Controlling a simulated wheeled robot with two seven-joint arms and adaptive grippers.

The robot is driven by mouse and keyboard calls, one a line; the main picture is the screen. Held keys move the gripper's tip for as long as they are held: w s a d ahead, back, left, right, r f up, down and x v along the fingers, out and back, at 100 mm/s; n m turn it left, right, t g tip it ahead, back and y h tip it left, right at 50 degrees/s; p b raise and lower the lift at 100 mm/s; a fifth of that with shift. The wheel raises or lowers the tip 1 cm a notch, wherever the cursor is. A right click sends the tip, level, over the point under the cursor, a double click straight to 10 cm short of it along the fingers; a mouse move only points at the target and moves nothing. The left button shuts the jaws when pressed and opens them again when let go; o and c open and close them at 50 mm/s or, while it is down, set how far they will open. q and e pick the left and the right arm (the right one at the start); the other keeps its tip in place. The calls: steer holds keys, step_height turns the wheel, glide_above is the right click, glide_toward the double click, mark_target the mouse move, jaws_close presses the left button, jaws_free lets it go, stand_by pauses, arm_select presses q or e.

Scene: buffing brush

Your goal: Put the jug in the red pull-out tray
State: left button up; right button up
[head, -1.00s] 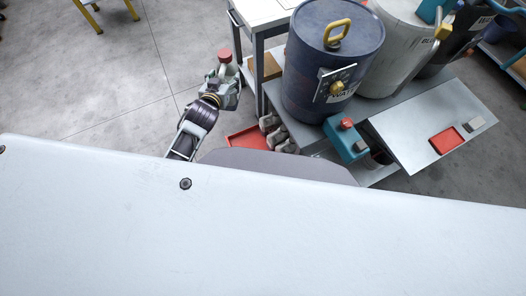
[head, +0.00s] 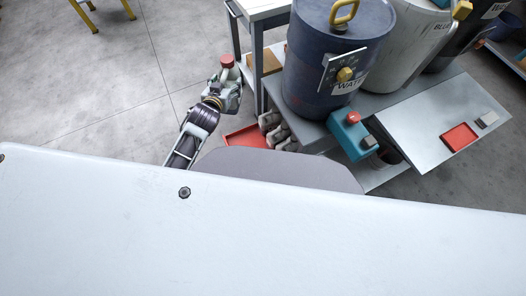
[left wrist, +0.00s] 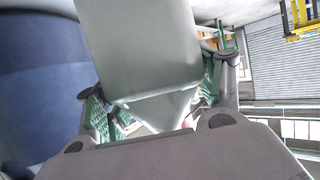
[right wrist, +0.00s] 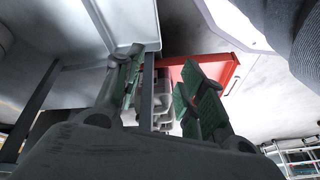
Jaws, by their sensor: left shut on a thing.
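The jug (left wrist: 150,50) is pale grey and smooth; in the left wrist view it fills the space between the fingers. In the head view its red cap (head: 227,61) shows on top. My left gripper (head: 229,85) is shut on it and holds it beside the workbench frame. The red pull-out tray (head: 244,136) lies low, right of and nearer than the left gripper, partly hidden by a grey rounded part. The tray also shows in the right wrist view (right wrist: 222,72). My right gripper (right wrist: 160,80) is open and empty; the head view does not show it.
A table leg (head: 258,85) rises close to the jug.

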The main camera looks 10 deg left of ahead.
arm_select(q)
steer(key=s+d+f+m+h+b, duration=0.1)
steer(key=f+b, duration=0.6)
steer(key=f, duration=0.9)
steer(key=s+d+f+h+b, duration=0.1)
steer(key=s+d+f+b, duration=0.2)
steer(key=f, duration=1.4)
steer(key=d+b, duration=0.1)
steer(key=b, duration=0.3)
steer(key=shift+d+m, duration=0.35)
steer(key=shift+m, duration=0.05)
arm_select(e)
steer(key=w+a+t+y, duration=0.1)
steer(key=w+a+r+t+y, duration=0.1)
steer(key=a, duration=0.1)
steer(key=shift+w+a, duration=0.1)
steer(key=shift+w, duration=0.05)
arm_select(q)
steer(key=shift+s+f, duration=0.1)
